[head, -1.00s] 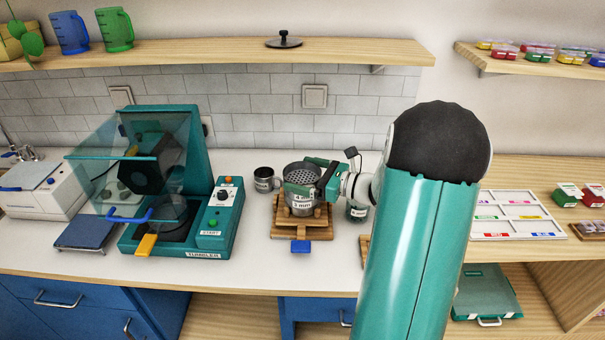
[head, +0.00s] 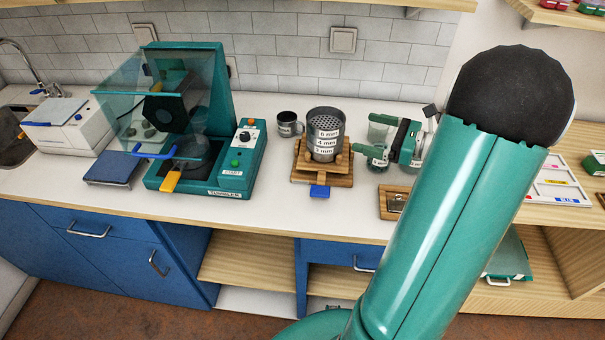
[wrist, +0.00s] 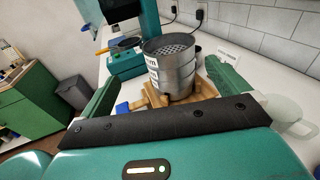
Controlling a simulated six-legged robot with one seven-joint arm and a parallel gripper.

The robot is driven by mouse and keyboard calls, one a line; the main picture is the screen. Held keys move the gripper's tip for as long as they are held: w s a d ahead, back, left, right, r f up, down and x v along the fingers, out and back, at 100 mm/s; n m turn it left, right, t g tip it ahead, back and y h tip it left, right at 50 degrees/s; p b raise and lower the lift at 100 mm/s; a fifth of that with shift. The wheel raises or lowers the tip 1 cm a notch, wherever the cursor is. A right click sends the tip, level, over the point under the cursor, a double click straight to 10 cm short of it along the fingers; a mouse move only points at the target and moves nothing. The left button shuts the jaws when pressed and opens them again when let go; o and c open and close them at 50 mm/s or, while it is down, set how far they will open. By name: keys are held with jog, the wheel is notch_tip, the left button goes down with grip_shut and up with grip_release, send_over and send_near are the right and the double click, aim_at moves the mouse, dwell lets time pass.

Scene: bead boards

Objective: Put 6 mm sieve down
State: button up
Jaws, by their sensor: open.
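The 6 mm sieve (head: 327,124) is the top ring of an upright grey metal stack, above rings labelled 4 mm and 3 mm. Its perforated plate shows inside the rim. The stack sits on a wooden stand (head: 310,175) with a blue tab in front. In the wrist view the top sieve (wrist: 168,52) is between and beyond the green fingers, its label partly cut off at the left. My gripper (head: 370,142) is open and empty, to the right of the stack and apart from it.
A dark mug (head: 288,124) stands behind left of the stand. The teal tumbler (head: 225,175) with its raised clear cover is further left. A small wooden tray (head: 393,203) lies in front of my gripper. The counter's front strip is clear.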

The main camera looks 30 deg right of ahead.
jog(key=s+a+r+n+g, duration=0.2)
jog(key=a+n+g, duration=0.95)
jog(key=a, duration=1.05)
jog(key=s+a+r+n+t+h, duration=0.3)
jog(key=s+a+n+h, duration=0.5)
jog(key=n, duration=0.9)
jog(key=shift+s+r+h, duration=0.3)
jog(key=shift+s+h, duration=0.05)
jog(key=shift+h, duration=0.25)
